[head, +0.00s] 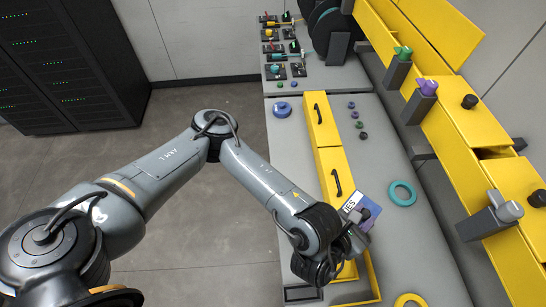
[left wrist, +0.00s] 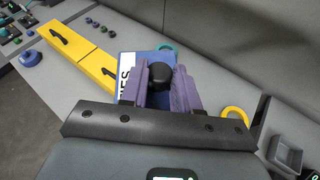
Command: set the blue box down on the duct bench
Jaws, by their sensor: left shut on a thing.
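The blue box (head: 352,203) has a white label with dark letters. It also shows in the left wrist view (left wrist: 129,78), just beyond the fingers. My left gripper (head: 367,213) has purple fingers and is shut at the box, with a black knob (left wrist: 159,75) between the fingers. The fingers and knob hide part of the box. The grey duct bench (head: 405,245) lies below, with yellow duct covers (head: 327,140) along its left side. I cannot tell whether the box touches the bench. My right gripper is not in view.
A teal ring (head: 402,193) lies right of the box, and a yellow ring (left wrist: 235,114) lies nearer. A grey bin (left wrist: 285,153) is at the wrist view's lower right. A yellow rack (head: 440,115) with clamps runs along the right.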

